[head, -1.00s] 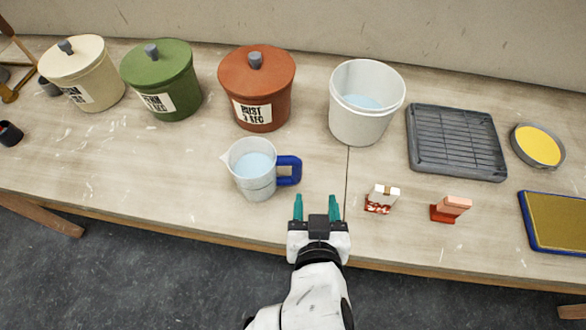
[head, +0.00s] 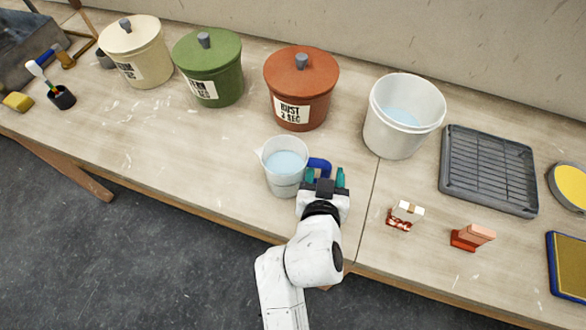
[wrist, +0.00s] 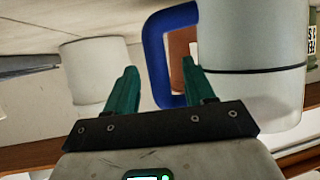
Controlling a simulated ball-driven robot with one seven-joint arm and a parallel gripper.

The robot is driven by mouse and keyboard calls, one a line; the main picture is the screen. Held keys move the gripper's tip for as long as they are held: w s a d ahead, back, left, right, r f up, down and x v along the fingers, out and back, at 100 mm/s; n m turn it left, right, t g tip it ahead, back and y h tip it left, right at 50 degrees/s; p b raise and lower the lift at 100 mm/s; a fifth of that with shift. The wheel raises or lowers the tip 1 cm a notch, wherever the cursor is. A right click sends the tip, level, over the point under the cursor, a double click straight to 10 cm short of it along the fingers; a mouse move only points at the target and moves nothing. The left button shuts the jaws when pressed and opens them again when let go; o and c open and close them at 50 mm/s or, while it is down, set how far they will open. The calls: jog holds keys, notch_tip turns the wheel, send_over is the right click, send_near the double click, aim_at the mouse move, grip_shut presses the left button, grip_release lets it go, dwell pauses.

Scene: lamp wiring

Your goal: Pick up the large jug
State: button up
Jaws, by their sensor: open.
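The large jug (head: 284,167) is a clear-white jug with a pouring lip at its left, a blue handle (head: 320,166) at its right and pale blue liquid inside. It stands upright near the front edge of the bench. My gripper (head: 325,178) is open, with teal fingers, at the handle side of the jug. In the wrist view the jug body (wrist: 250,60) is at the right, and its blue handle (wrist: 153,55) shows beyond and between the open fingers (wrist: 160,90). I cannot tell whether a finger touches the handle.
A white bucket of liquid (head: 403,115) and a rust-red lidded pot (head: 300,85) stand behind. Green (head: 208,65) and cream (head: 135,50) pots are farther left. A grey rack (head: 489,170) and small red-and-white blocks (head: 404,215) are to the right. The bench left of the jug is clear.

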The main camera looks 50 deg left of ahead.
jog(key=shift+w+a+f, duration=0.3)
jog(key=shift+w+a, duration=0.15)
jog(key=shift+w, duration=0.05)
grip_shut()
dwell(0.4)
jog(key=shift+r, duration=0.15)
